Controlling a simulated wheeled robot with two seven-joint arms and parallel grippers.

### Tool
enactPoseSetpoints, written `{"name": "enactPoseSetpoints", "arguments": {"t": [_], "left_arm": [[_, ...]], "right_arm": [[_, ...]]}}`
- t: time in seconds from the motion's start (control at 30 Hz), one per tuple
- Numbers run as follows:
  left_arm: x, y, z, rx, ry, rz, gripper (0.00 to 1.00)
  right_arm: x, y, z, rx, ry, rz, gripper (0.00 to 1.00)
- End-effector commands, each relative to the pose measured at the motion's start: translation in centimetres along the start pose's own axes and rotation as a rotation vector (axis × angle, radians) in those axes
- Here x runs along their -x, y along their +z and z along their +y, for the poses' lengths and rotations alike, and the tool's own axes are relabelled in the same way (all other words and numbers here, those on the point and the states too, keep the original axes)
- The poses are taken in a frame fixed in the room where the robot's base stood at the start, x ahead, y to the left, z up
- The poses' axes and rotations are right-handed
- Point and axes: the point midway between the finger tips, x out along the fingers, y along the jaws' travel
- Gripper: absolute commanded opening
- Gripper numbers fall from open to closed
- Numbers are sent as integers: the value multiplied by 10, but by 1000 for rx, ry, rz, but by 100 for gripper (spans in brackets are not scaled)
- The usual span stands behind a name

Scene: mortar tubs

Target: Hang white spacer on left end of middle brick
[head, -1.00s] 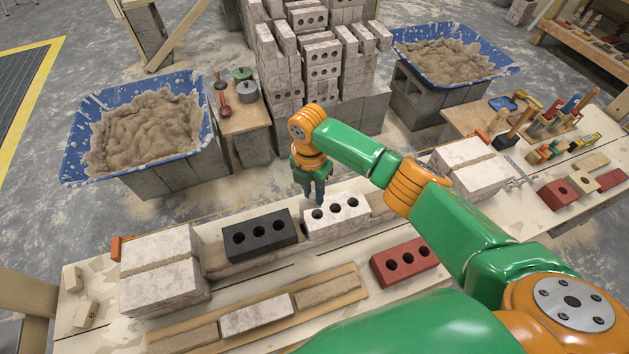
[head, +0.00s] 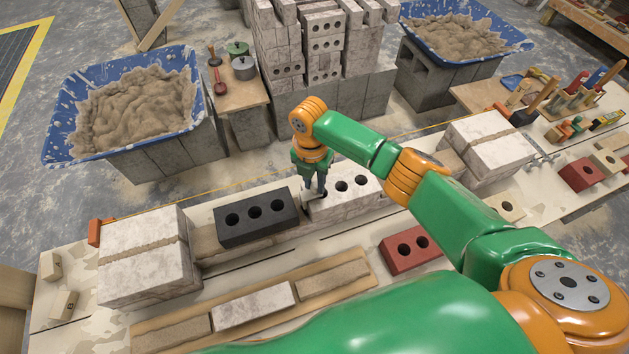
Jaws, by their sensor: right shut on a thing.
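My right gripper (head: 315,185) points down at the left end of the white three-hole brick (head: 346,202). It is shut on a small pale piece, which looks like the white spacer (head: 311,197), mostly hidden by the fingers. The piece is at the brick's left end, over or beside the gap next to the black three-hole brick (head: 256,220); I cannot tell if it touches the brick. The black and white bricks sit end to end on the lower course. I cannot tell which brick is called the middle one. My left gripper is not in view.
Pale block stacks stand at the left (head: 148,262) and right (head: 487,142) ends of the course. A red brick (head: 411,250) and a board of strips (head: 150,338) lie in front. Blue mortar tubs (head: 196,88) stand behind. My right arm crosses the right side.

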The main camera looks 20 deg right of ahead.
Motion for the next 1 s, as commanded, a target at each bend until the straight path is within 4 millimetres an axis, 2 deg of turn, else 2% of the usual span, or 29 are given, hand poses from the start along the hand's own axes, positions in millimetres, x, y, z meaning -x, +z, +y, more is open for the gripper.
{"name": "enactPoseSetpoints", "arguments": {"t": [1.0], "left_arm": [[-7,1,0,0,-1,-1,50]], "right_arm": [[-9,0,0,0,0,0,0]]}}
